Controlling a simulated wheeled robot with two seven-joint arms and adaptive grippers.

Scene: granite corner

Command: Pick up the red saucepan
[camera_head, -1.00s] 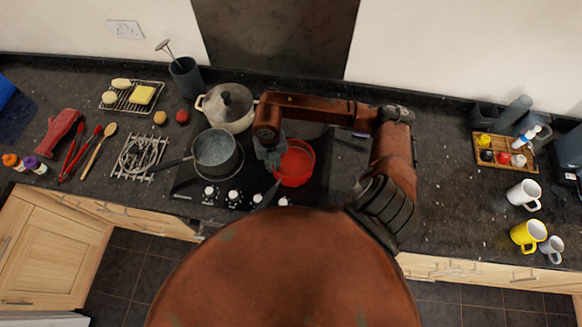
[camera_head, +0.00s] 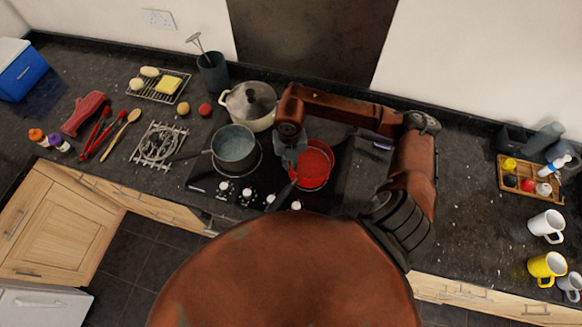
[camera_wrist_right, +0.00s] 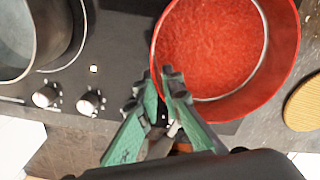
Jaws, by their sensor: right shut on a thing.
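The red saucepan (camera_head: 318,152) is at the right side of the black hob in the head view, its dark handle pointing down-left. It fills the upper right of the wrist view (camera_wrist_right: 282,75), with a red, grainy-looking inside. My right gripper (camera_head: 290,160) is at the saucepan's left side, by the handle. In the wrist view my right gripper (camera_wrist_right: 160,85) is shut on the saucepan beside its wall; its fingers hide most of the grip. I cannot tell whether the pan touches the hob. My left gripper is not in view.
A grey pot (camera_head: 236,150) stands close left of the saucepan, and a lidded cream pot (camera_head: 250,105) stands behind. A wire trivet (camera_head: 158,145) lies left of the hob (camera_head: 205,180). Mugs (camera_head: 546,226) stand far right. The counter right of my arm is mostly clear.

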